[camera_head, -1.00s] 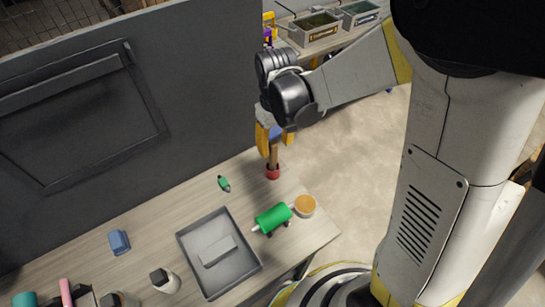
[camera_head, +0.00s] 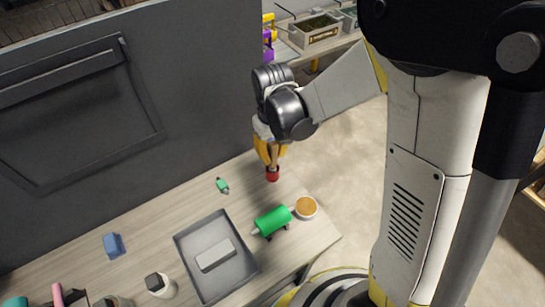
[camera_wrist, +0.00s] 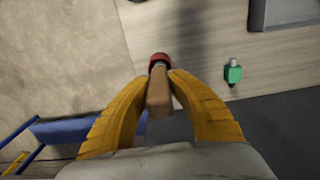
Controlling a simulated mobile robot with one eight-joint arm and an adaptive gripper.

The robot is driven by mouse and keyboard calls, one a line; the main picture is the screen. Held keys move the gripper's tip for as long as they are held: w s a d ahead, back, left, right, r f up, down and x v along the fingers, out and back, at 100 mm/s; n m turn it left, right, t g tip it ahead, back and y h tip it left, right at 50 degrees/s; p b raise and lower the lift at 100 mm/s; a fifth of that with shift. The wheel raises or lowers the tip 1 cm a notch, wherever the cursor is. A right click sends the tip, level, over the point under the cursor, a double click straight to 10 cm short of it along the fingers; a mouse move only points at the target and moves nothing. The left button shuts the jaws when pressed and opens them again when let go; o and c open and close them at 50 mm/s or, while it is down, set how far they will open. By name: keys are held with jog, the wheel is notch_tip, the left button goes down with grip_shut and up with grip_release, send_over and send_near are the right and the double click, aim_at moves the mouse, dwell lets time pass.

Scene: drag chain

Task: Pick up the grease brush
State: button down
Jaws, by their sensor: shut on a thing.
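The grease brush stands roughly upright near the far right end of the table. In the wrist view its wooden handle (camera_wrist: 158,98) points toward the camera, with a red part (camera_wrist: 160,57) at its far end. The red part (camera_head: 272,175) also shows in the head view, at table level. I cannot tell whether it is part of the brush or a holder around it. My gripper (camera_head: 270,155) comes from above, and its yellow fingers (camera_wrist: 157,76) are shut on the handle, one on each side. The bristles are not visible.
A small green item (camera_head: 222,185) lies left of the brush. A green roller-like object (camera_head: 272,221) and a round tub (camera_head: 306,207) are in front. A grey tray (camera_head: 180,239) holds a light block. A dark panel (camera_head: 130,110) stands behind the table.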

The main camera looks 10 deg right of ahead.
aim_at(276, 144)
jog(key=shift+r+p, duration=0.3)
jog(key=shift+r, duration=0.3)
jog(key=r, duration=0.1)
jog(key=r+p, duration=0.1)
jog(key=d+r+p, duration=0.1)
jog(key=shift+s+r, duration=0.35)
jog(key=shift+r, duration=0.05)
jog(key=s+d+r+p, duration=0.3)
jog(key=s+d+r, duration=0.3)
jog(key=d, duration=0.2)
jog(key=shift+s, duration=0.3)
dwell(0.5)
